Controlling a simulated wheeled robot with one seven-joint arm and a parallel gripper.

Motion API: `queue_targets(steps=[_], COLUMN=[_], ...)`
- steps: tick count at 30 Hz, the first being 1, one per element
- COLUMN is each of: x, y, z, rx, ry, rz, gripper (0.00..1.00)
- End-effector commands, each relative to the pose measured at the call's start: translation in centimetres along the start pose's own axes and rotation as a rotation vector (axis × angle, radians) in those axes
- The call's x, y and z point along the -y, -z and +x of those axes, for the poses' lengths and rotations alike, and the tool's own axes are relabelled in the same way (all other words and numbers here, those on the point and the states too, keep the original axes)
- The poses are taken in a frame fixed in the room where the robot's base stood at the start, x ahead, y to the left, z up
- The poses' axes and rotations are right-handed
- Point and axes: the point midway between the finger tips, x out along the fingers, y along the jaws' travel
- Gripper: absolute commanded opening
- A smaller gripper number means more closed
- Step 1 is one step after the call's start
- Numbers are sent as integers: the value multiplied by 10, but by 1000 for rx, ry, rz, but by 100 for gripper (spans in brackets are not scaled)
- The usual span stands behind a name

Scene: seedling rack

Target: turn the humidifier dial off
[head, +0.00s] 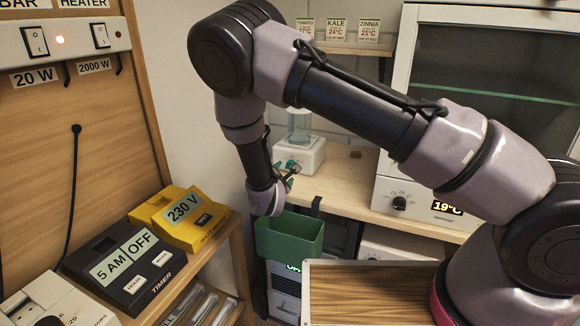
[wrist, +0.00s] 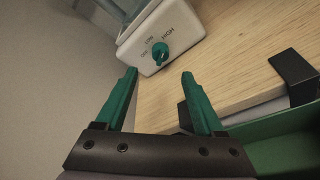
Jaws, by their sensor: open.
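The humidifier (head: 303,152) is a white box with a clear tank, standing on the wooden counter behind my gripper. In the wrist view its white front (wrist: 185,32) shows at the top, with a teal dial (wrist: 160,53) and the words LOW and HIGH, plus a third label that is hard to read. I cannot tell for certain which mark the dial points to. My gripper (wrist: 159,76) is open and empty, its teal fingers spread either side of the line to the dial, apart from it. In the head view the gripper (head: 288,172) is close to the humidifier's front.
A green bin (head: 289,236) hangs at the counter's (head: 345,178) front edge, just below and right of my gripper. A yellow 230 V box (head: 180,218) and a black timer (head: 124,264) sit on the left shelf. A glass-fronted cabinet (head: 490,75) stands right.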

Motion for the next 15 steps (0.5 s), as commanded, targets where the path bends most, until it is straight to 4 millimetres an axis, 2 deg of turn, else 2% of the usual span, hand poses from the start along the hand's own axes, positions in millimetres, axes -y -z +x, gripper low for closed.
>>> queue_targets(steps=[9,15], x=[1,1], y=[-2,-2], z=[62,85], rx=[4,3], ry=[1,2], rz=[3,3], gripper=[70,70])
